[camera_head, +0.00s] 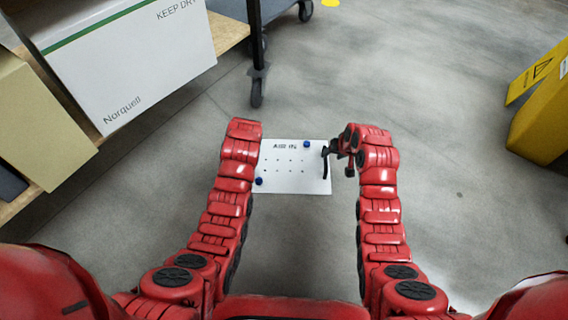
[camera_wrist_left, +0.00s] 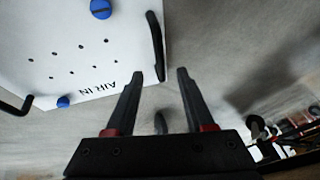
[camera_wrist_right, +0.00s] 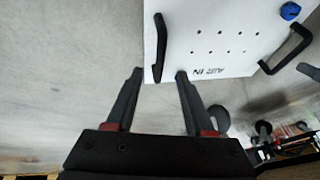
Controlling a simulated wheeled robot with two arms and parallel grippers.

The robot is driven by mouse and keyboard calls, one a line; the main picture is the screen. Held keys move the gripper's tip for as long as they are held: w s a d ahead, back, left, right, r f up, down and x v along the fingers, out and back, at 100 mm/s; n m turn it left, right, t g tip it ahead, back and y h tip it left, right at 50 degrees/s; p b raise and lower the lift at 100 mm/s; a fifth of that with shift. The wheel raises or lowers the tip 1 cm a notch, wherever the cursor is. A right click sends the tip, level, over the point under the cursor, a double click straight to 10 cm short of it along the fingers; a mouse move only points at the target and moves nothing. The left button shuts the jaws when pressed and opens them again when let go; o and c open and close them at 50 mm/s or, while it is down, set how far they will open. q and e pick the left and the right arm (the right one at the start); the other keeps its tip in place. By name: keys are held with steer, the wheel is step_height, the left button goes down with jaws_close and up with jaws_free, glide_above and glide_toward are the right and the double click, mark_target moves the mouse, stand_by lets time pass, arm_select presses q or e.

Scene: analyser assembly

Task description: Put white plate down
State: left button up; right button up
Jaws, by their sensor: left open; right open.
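The white plate (camera_head: 293,184) has "AIR IN" lettering, small dark holes, a blue knob (camera_head: 307,144) and another blue knob (camera_head: 259,181). It lies between my arms in the head view; its height over the floor is hard to judge. My right gripper (camera_head: 334,150) is open at its right edge. In the right wrist view its fingers (camera_wrist_right: 159,74) are on both sides of a black handle (camera_wrist_right: 160,45). My left gripper is hidden by its arm in the head view. In the left wrist view it (camera_wrist_left: 160,75) is open, with another black handle's end (camera_wrist_left: 156,45) between its fingertips.
A shelf at the left holds a white "Norquell" box (camera_head: 130,60) and a tan box (camera_head: 40,125). A wheeled cart (camera_head: 262,12) stands at the back. A yellow floor sign (camera_head: 540,110) stands at the right. The grey floor (camera_head: 440,100) between is clear.

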mark_target(326, 159)
arm_select(q)
steer(key=shift+x, duration=4)
arm_select(e)
steer(key=shift+x, duration=4)
arm_select(q)
jaws_close()
arm_select(e)
jaws_close()
